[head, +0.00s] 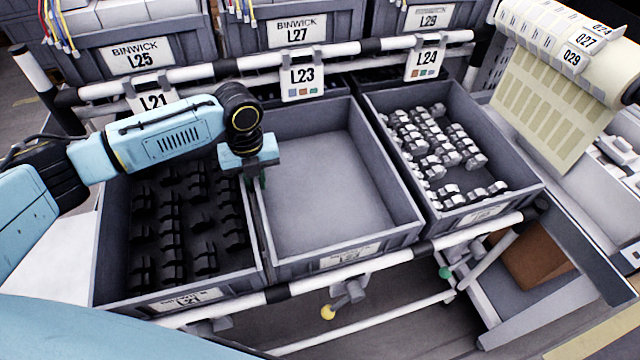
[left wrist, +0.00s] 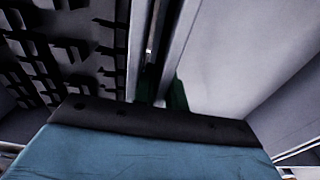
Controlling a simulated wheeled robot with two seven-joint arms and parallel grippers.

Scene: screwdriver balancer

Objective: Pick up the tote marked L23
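The tote marked L23 (head: 345,257) is a grey, empty open bin in the middle of the row, under a hanging L23 card (head: 302,78). My left gripper (head: 262,180) points down at the tote's left wall, towards its back half. In the left wrist view, the green fingertips (left wrist: 163,92) show on either side of the tote's left rim (left wrist: 181,45). The rim lies between them, but I cannot tell whether they press on it. The fingertips are partly hidden by the gripper body. My right gripper is not in view.
Tote L21 (head: 180,303), with several black parts, stands close on the left. Tote L24 (head: 484,215), with several silver parts, stands on the right. A striped rail (head: 390,254) runs along the front. Binwick bins (head: 137,57) stand behind. A label roll (head: 570,50) hangs at right.

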